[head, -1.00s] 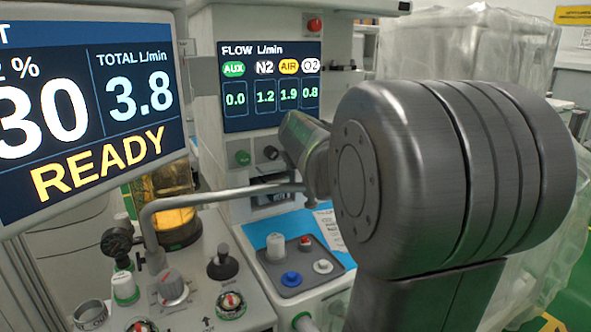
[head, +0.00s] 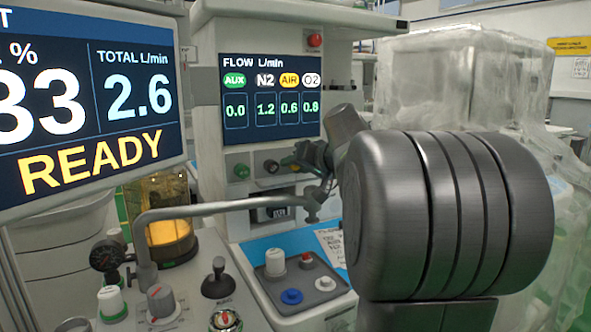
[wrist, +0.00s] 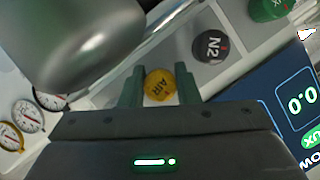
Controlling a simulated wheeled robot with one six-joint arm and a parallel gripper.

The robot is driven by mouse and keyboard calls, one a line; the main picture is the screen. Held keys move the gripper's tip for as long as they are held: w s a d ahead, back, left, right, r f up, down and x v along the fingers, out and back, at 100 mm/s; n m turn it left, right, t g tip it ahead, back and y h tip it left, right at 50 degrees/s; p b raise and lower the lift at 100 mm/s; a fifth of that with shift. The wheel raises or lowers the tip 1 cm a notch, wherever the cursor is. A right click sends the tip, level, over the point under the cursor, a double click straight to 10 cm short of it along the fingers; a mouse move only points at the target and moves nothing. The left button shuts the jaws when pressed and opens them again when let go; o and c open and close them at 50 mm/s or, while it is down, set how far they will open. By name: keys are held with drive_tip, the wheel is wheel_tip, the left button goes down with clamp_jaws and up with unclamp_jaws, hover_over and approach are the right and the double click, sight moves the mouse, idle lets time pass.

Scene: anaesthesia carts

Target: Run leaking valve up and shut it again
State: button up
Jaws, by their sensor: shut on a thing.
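The yellow knob marked AIR (wrist: 160,84) sits between the two fingers of my gripper (wrist: 160,90) in the wrist view, and the gripper is shut on it. In the head view my gripper (head: 299,158) is at the valve row under the flow screen (head: 271,97) and hides the AIR knob. The black N2 knob (wrist: 210,47) and green AUX knob (wrist: 268,8) are beside it, apart from my fingers. The flow screen reads AUX 0.0, N2 1.2, AIR 0.6, O2 about 0.8.
The large monitor (head: 92,100) at left reads total 2.6 and READY. A grey bent pipe (head: 215,210) crosses below the valve row. Below it lies a grey tray (head: 300,294) with knobs. Round gauges (wrist: 27,117) show at left in the wrist view.

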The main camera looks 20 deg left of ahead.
drive_tip(key=shift+f+m+y, duration=0.1)
drive_tip(key=shift+m+y, duration=0.4)
drive_tip(key=shift+m, duration=0.3)
drive_tip(key=shift+g, duration=0.3)
drive_tip(key=o, duration=0.7)
drive_tip(key=p+v, duration=0.1)
drive_tip(key=v, duration=1.2)
drive_tip(key=shift+s+d, duration=0.25)
drive_tip(key=shift+d, duration=0.1)
